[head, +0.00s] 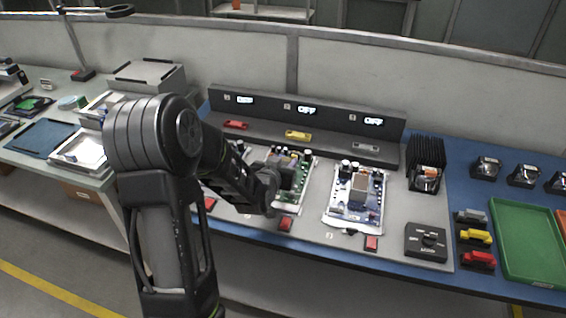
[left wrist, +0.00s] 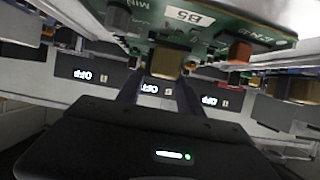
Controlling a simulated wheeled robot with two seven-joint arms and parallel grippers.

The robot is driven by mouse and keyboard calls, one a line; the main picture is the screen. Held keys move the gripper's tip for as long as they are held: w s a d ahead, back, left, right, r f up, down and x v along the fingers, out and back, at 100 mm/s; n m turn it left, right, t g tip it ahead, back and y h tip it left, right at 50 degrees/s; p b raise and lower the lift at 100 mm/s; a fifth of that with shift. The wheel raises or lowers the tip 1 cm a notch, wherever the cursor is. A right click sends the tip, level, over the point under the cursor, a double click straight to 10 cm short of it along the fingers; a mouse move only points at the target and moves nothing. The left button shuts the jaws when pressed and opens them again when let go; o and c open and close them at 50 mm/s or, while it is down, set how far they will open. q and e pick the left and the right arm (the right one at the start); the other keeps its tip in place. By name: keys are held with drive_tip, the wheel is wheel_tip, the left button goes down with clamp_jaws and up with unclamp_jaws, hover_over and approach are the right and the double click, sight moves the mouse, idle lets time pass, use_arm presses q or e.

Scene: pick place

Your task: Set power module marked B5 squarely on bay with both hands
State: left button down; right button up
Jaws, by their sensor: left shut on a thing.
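The power module marked B5 (left wrist: 225,28) is a green circuit board with a white label, close overhead in the left wrist view. In the head view the green board (head: 303,184) is at the middle bay, partly hidden by my left gripper (head: 272,190). That gripper is shut on a part of the board. Its two dark fingers (left wrist: 160,92) show in the left wrist view around a brownish block. Whether the board rests flat on the bay or is slightly raised I cannot tell. My right gripper is not in view.
A grey console (head: 340,118) behind has several OFF displays. A blue board (head: 372,203) lies in the right-hand bay. Red buttons (head: 285,224) line the front.

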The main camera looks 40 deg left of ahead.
use_arm(q)
drive_tip(key=shift+r, duration=0.2)
drive_tip(key=shift+f, duration=0.1)
drive_tip(key=c, duration=0.8)
unclamp_jaws()
drive_tip(key=shift+f, duration=0.1)
drive_tip(key=shift+o, duration=0.2)
